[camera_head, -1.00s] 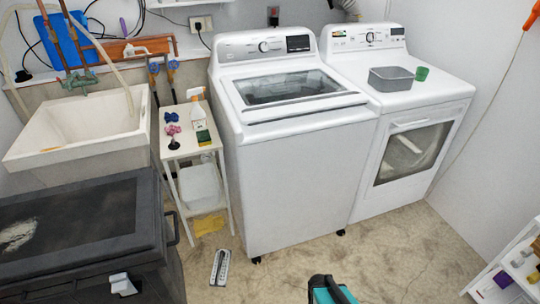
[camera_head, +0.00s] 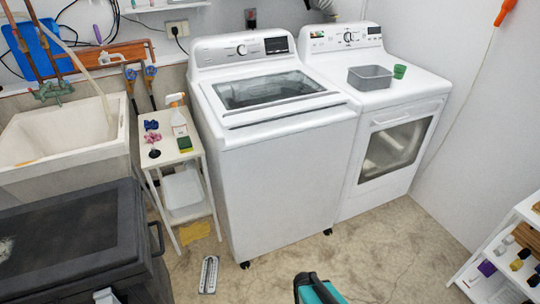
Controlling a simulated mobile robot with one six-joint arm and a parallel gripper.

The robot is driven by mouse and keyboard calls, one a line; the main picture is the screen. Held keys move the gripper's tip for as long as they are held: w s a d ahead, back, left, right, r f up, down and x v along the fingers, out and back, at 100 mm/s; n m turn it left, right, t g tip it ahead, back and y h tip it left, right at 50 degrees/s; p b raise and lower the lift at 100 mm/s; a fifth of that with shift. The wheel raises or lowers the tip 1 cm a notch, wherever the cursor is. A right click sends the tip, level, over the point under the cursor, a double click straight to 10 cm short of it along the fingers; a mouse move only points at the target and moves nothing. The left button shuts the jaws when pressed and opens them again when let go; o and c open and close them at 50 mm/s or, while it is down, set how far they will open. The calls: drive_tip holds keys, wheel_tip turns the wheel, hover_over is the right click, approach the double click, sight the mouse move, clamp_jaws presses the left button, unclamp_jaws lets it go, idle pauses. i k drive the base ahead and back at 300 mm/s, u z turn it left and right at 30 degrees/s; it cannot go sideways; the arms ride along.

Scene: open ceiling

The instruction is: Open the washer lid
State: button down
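The washer (camera_head: 275,180) is the white top-loading machine in the middle. Its lid (camera_head: 270,92), with a dark glass pane in a white frame, lies shut on top. The control panel with a knob and a dark display stands behind the lid. A teal and black part (camera_head: 318,288) shows at the bottom edge, and I cannot tell what it belongs to. My gripper is not in view.
A dryer (camera_head: 385,140) stands right of the washer with a grey bin (camera_head: 367,77) and a green cup (camera_head: 400,71) on top. A narrow side table (camera_head: 172,150) is left of the washer. A black chest (camera_head: 75,240) fills the lower left. The floor in front is mostly clear.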

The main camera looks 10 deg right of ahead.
sight(228, 118)
drive_tip(key=i, duration=0.95)
drive_tip(key=u, duration=0.05)
